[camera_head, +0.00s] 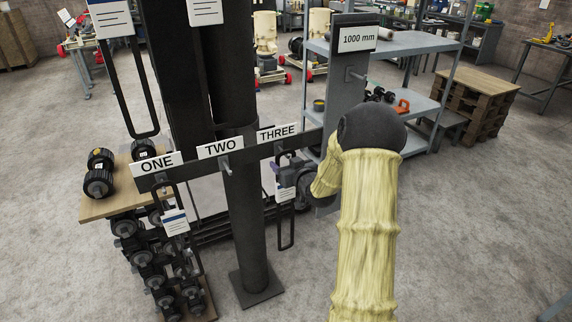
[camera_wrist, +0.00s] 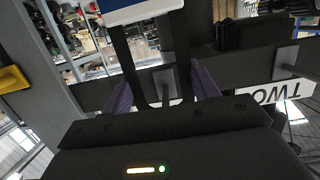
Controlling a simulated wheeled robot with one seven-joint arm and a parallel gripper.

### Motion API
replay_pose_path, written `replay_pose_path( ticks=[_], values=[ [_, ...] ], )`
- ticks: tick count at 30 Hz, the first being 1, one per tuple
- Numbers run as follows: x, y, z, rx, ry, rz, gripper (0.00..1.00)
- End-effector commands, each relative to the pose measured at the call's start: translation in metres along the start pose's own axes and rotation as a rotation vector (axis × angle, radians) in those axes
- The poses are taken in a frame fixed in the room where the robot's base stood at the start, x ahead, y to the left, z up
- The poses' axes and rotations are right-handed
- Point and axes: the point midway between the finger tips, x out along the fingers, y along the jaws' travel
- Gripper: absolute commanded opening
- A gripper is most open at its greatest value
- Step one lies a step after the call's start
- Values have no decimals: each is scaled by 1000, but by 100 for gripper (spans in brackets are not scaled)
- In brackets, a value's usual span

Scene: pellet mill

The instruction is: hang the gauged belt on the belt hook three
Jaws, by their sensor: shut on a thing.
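A black belt (camera_head: 292,232) with a white tag hangs down below the THREE sign (camera_head: 277,132). My gripper (camera_head: 284,172) is at the belt's upper end, close to belt hook three. In the wrist view the purple fingers (camera_wrist: 165,88) are shut on the belt (camera_wrist: 128,52), and its blue-edged tag (camera_wrist: 140,10) is at the top. Hook three's grey peg (camera_wrist: 164,82) shows inside the belt's end loop. I cannot tell whether the loop is around the peg or only in front of it.
Hook one, under the ONE sign (camera_head: 157,165), carries another tagged belt. Hook two (camera_head: 225,166) is bare. A dark post (camera_head: 245,220) stands behind the rail. The 1000 mm gauge post (camera_head: 347,85) stands to the right, close to my arm. Rollers fill a rack (camera_head: 110,203) at left.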

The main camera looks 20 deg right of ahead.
Motion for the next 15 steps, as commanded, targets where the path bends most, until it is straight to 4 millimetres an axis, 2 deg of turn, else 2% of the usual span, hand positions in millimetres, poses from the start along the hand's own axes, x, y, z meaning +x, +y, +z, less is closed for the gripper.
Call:
replay_pose_path(
  ticks=[10,11,14,15],
  values=[
    [0,0,1,0,0,0,24],
    [0,0,1,0,-1,0,66],
    [0,0,1,0,-1,0,85],
    [0,0,1,0,-1,0,85]
  ],
)
